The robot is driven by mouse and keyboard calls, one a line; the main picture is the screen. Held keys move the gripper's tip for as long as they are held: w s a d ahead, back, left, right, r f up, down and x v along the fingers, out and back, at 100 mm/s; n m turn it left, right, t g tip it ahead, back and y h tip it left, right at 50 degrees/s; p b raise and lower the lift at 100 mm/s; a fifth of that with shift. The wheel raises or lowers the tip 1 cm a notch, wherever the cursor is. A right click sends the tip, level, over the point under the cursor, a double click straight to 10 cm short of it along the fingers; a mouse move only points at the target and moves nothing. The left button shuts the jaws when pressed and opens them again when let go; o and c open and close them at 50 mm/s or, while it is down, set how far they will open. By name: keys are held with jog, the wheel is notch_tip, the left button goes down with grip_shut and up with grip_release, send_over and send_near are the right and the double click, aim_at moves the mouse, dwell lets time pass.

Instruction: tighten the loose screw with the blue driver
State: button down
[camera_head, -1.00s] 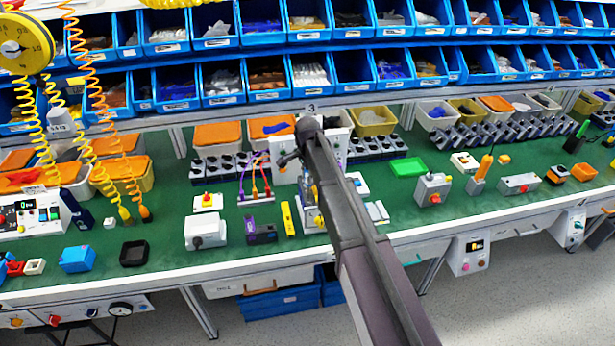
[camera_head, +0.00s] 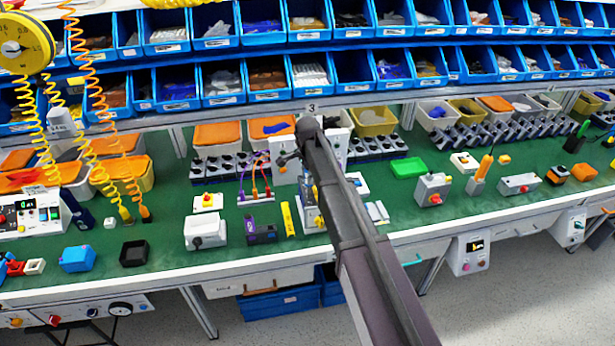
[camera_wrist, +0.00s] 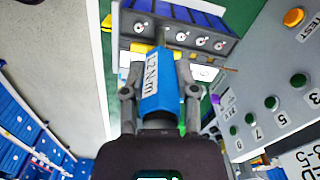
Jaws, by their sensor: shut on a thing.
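The blue driver (camera_wrist: 161,98), with a white label reading about 1.2 N·m, is between the two fingers of my gripper (camera_wrist: 160,76) in the wrist view. My gripper is shut on it. Its shaft points up the picture to a purple-grey block (camera_wrist: 188,14) with several round pale screw heads (camera_wrist: 203,40) in a row. The driver's tip lies near this row; I cannot tell whether it touches a screw or which screw is loose. In the head view my arm hides most of the gripper and driver.
A grey panel (camera_wrist: 262,75) with green buttons and an orange one stands close on the right in the wrist view. In the head view, a grey switch box (camera_head: 205,232) and a yellow strip (camera_head: 287,219) lie left of my arm.

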jog(key=shift+m, duration=0.5)
jog(key=shift+r, duration=0.15)
jog(key=shift+r+p, duration=2.85)
jog(key=shift+p, duration=0.15)
